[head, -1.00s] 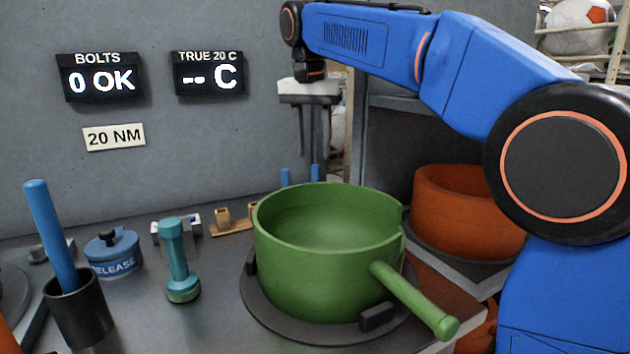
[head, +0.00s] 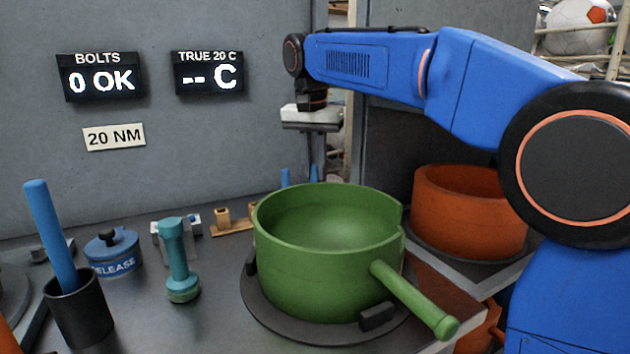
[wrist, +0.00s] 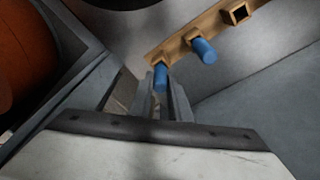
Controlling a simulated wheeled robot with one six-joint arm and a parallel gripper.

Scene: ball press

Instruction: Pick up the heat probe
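My gripper (wrist: 161,86) points down above a wooden rack (wrist: 178,43) behind the green pot. Its two fingers are apart, with one upright blue handle (wrist: 161,77) in line with the gap between their tips. I cannot tell whether the fingers touch it. A second blue handle (wrist: 203,50) stands in the rack beside it, and one square socket is empty. Both handles show as blue tops (head: 285,178) behind the pot in the head view; their lower parts are hidden. No label shows which is the heat probe.
The green pot (head: 325,280) stands in front of the rack, its handle toward the front right. An orange pot (head: 468,215) sits at right. A teal tool (head: 178,262), a blue release pot (head: 115,255) and a black cup (head: 78,310) with a blue rod stand at left.

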